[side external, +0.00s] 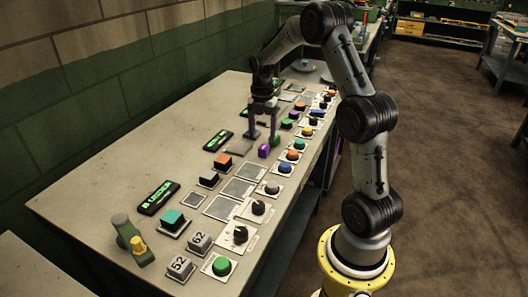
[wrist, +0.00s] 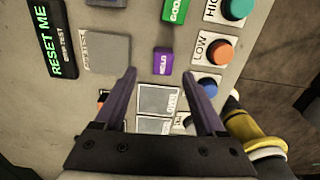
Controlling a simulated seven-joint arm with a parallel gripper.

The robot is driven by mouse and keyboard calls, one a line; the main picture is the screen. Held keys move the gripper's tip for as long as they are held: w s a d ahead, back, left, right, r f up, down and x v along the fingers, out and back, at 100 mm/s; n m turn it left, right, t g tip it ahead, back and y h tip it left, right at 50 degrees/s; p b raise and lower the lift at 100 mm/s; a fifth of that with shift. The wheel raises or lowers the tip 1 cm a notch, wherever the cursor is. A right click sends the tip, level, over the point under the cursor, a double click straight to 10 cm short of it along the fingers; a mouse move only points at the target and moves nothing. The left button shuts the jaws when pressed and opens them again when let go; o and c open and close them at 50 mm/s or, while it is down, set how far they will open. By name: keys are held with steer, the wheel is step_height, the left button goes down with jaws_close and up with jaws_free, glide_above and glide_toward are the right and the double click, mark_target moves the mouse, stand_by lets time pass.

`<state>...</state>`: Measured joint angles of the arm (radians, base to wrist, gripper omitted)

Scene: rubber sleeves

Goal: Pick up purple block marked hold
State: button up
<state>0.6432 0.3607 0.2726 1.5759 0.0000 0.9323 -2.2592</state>
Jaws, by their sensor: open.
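The purple block (wrist: 162,61) lies on the table with white lettering on its top, too small to read surely. It also shows in the side external view (side external: 264,151), beneath my gripper. My gripper (side external: 263,138) points down with its jaws open and empty. In the wrist view the fingertips (wrist: 160,74) are spread wide, one on each side of the block's column, with the block just beyond them. I cannot tell the exact height of the fingertips above the table.
A green block (wrist: 174,11) lies close to the purple one. Grey square pads (wrist: 105,50), an orange button (wrist: 219,52) and a blue button (wrist: 208,86) surround it. A "RESET ME" display (wrist: 42,38) is at left. Several more buttons, knobs and blocks cover the table (side external: 110,190).

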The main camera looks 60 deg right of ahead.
mark_target(264, 147)
steer(key=shift+s+f, duration=0.2)
steer(key=shift+f, duration=2.85)
jaws_close()
